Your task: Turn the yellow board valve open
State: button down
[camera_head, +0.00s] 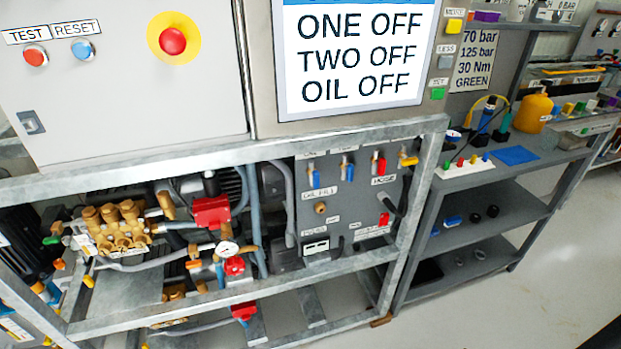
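The yellow board valve (409,160) is at the top right of the grey valve board (345,215), close to the frame's right post. Its yellow handle appears to lie roughly sideways, while the blue and red handles beside it hang down. The valve is small in the picture, so its exact angle is hard to tell. My gripper is not in view, and nothing is seen touching the valve.
Left of it on the board are a red-handled valve (381,165) and two blue-handled ones (345,171). A galvanized frame (230,150) surrounds the board. A grey shelf unit (505,185) stands to the right. The floor (480,300) in front of it is clear.

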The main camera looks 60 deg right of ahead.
aim_at(406, 161)
jog(key=z, duration=1.2)
